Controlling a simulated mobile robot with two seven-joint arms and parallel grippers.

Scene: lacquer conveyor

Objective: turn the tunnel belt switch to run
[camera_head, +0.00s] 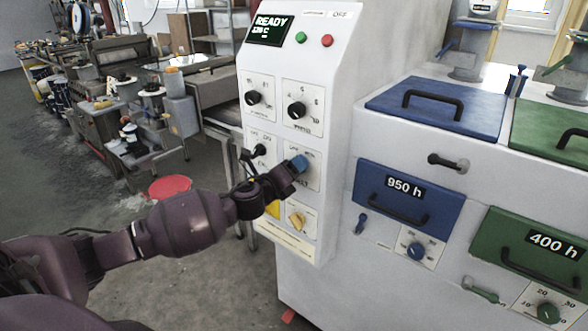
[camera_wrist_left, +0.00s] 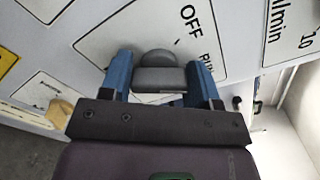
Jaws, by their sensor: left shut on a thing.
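The switch plate (camera_head: 313,172) is a white square low on the right side of the white control panel, its lettering partly covered by my gripper. In the left wrist view the dark switch knob (camera_wrist_left: 158,76) sits between two blue fingers, with OFF and RUN printed beside it. My left gripper (camera_head: 293,167) is at this plate, and it also shows in the left wrist view (camera_wrist_left: 162,80), shut on the knob. The head view hides the knob behind the gripper. I cannot tell which mark it points to. My right gripper is not in view.
Two black dials (camera_head: 296,110) sit above, a black toggle (camera_head: 259,150) to the left and a yellow switch (camera_head: 297,218) below. A READY display (camera_head: 269,29) tops the panel. Blue (camera_head: 409,196) and green (camera_head: 530,250) drawers stand to the right.

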